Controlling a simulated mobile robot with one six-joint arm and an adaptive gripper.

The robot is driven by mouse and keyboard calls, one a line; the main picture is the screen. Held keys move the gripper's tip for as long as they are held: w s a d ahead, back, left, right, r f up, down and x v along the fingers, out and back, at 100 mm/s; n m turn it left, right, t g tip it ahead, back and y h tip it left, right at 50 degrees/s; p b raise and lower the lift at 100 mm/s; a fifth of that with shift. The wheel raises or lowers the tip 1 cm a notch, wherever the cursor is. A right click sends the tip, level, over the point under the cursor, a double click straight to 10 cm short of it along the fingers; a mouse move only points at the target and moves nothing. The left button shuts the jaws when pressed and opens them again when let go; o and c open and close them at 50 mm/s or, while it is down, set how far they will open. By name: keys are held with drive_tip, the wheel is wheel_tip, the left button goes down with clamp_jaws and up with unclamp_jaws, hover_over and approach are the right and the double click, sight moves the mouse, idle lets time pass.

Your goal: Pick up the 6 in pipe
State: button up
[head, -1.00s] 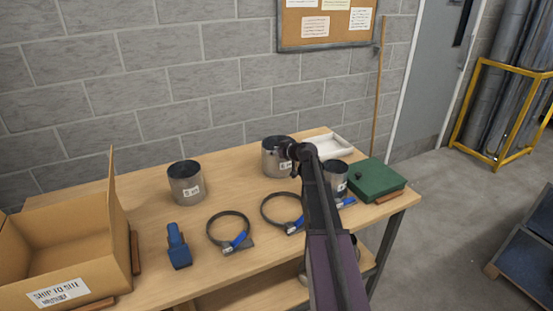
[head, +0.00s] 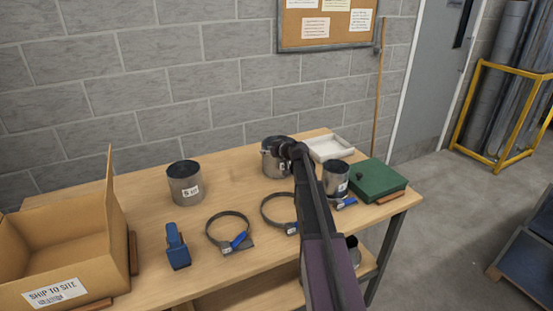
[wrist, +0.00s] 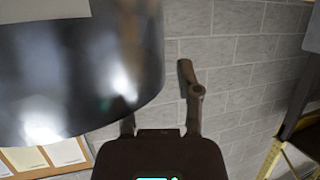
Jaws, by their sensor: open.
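The middle metal pipe (head: 270,165), which I take for the 6 in pipe, stands upright on the wooden workbench. Its label is hidden now. My gripper (head: 283,150) is at this pipe's right upper side in the head view and covers part of it. In the wrist view a large shiny pipe wall (wrist: 70,75) fills the upper left, close to the camera. My gripper (wrist: 160,85) is open there; one finger is clear right of the pipe, the other is partly hidden by it. I cannot tell whether either finger touches it.
A wider-set pipe (head: 185,185) stands left, a smaller pipe (head: 336,180) right. Two strap clamps (head: 229,231), a blue tool (head: 177,247), a green case (head: 373,180), a white tray (head: 328,148) and an open cardboard box (head: 65,240) share the bench (head: 225,283).

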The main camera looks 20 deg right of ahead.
clamp_jaws()
drive_tip(key=shift+r, duration=0.1)
wheel_tip(320, 180, up, 10)
drive_tip(key=p, duration=1)
idle(0.8)
